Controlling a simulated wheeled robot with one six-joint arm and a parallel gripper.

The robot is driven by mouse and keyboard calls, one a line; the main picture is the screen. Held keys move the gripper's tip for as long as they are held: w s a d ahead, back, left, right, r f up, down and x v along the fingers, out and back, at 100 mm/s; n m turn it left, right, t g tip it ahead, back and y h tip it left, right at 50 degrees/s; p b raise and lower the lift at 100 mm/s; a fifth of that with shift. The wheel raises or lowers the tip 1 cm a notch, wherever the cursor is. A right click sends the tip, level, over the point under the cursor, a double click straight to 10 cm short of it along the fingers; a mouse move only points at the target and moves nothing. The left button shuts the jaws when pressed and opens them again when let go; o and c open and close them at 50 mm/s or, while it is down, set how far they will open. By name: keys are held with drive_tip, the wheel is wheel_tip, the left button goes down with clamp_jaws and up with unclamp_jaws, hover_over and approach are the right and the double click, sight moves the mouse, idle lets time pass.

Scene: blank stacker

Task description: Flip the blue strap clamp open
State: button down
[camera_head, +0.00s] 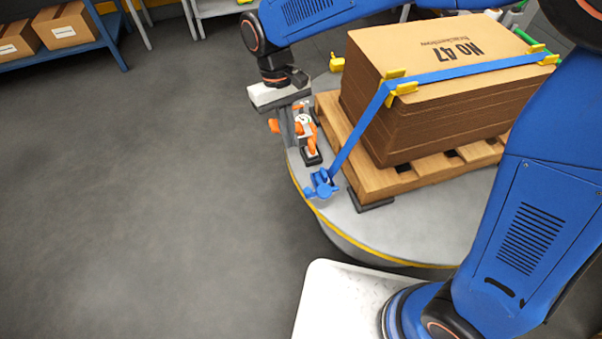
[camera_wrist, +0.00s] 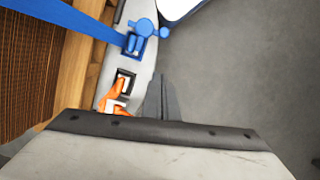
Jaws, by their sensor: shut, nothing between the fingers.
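The blue strap clamp (camera_head: 322,184) sits at the near left edge of the round grey platform, at the lower end of the blue strap (camera_head: 362,130). It also shows at the top of the wrist view (camera_wrist: 138,42), with a round blue knob beside it. My gripper (camera_head: 289,142) is shut and empty. It is beyond the blue clamp, next to an orange clamp (camera_head: 311,140) on a dark base. In the wrist view my fingers (camera_wrist: 161,80) point toward the blue clamp, apart from it. Whether its lever is up or down is hard to tell.
A stack of cardboard sheets (camera_head: 440,95) stands on a wooden pallet (camera_head: 376,182), strapped over yellow corner guards (camera_head: 404,88). The platform (camera_head: 400,225) has a yellow edge. A blue shelf (camera_head: 60,53) with boxes stands back left. The floor to the left is clear.

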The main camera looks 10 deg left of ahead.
drive_tip(key=s+d+f, duration=0.2)
drive_tip(key=f, duration=0.3)
drive_tip(key=s+d+f, duration=0.2)
drive_tip(key=f, duration=0.2)
drive_tip(key=shift+s+d+f, duration=0.25)
drive_tip(key=shift+s+f, duration=0.1)
drive_tip(key=shift+s+a, duration=0.1)
idle(0.5)
